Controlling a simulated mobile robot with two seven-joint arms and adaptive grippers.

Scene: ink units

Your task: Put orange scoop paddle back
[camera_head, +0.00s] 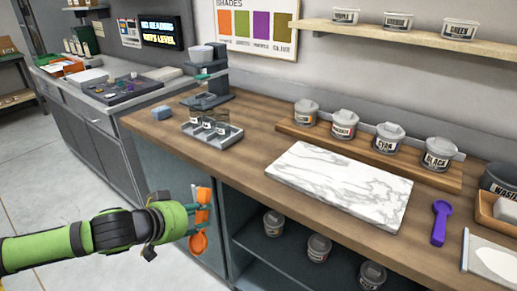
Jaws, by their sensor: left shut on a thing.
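The orange scoop paddle (199,244) is in front of the teal cabinet side below the wooden counter's front edge. My left gripper (201,210), on a green arm from the left, is shut on it around its middle. The handle shows above the fingers, and the round bowl hangs below them. My right gripper is not in view.
A purple scoop (440,222) lies on the wooden counter (262,130) right of a marble slab (340,183). Several lidded ink tubs stand on a wooden riser (345,145) behind the slab. A grey tray (212,137) holds small jars. Tubs also stand on the under-counter shelf (262,247).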

